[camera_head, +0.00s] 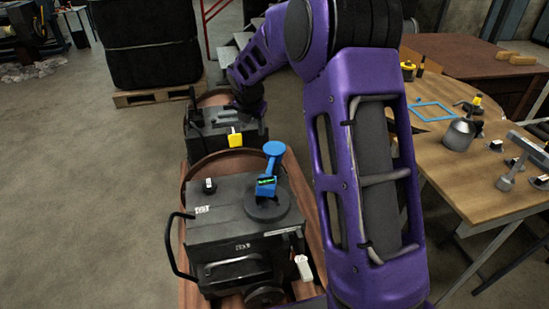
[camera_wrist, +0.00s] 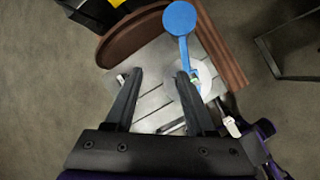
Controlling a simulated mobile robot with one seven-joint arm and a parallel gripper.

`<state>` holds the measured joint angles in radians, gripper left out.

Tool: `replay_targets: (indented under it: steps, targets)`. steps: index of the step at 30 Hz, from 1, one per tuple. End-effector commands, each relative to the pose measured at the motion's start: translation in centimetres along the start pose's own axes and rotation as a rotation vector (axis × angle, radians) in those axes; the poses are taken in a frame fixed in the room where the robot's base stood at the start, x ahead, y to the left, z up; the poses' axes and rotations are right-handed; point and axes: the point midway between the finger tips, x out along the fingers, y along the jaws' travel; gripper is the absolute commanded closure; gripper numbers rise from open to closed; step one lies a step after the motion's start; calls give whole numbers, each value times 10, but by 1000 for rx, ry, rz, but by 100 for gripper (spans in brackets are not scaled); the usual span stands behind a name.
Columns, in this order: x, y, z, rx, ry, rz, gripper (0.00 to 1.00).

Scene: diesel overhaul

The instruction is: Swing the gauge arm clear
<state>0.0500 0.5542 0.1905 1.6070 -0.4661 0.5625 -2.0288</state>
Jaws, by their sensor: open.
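The gauge arm (camera_head: 271,164) is blue, with a round disc at its far end and a small lit display near its lower end. It stands on a dark round base (camera_head: 268,206) on top of a dark engine block (camera_head: 232,229). In the wrist view the gauge arm (camera_wrist: 182,24) reaches up the picture, away from the fingers. My gripper (camera_wrist: 159,73) is open, with nothing between its fingers. Its right finger overlaps the pale round base in that view; I cannot tell whether they touch. I cannot make out the fingers in the head view.
The block sits in a brown curved-walled cradle (camera_head: 305,215), with a black side handle (camera_head: 172,250) and a white tag (camera_head: 304,268). A second block with a yellow tag (camera_head: 236,140) stands behind. A wooden table (camera_head: 465,180) with tools is at right. Floor at left is clear.

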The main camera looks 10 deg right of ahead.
Motion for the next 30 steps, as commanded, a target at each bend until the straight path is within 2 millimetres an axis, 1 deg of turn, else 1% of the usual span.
replay_targets:
  steps: [1,3,6,11,14,30]
  targets:
    - [8,-14,-2,-78,23,-32,45]
    - [14,-27,-6,-179,47,-63,45]
    - [19,-38,-9,-268,70,-88,45]
    - [29,-43,-11,-309,80,-97,45]
    - [43,-44,-12,-307,81,-98,45]
    - [157,-56,-19,-305,79,-97,45]
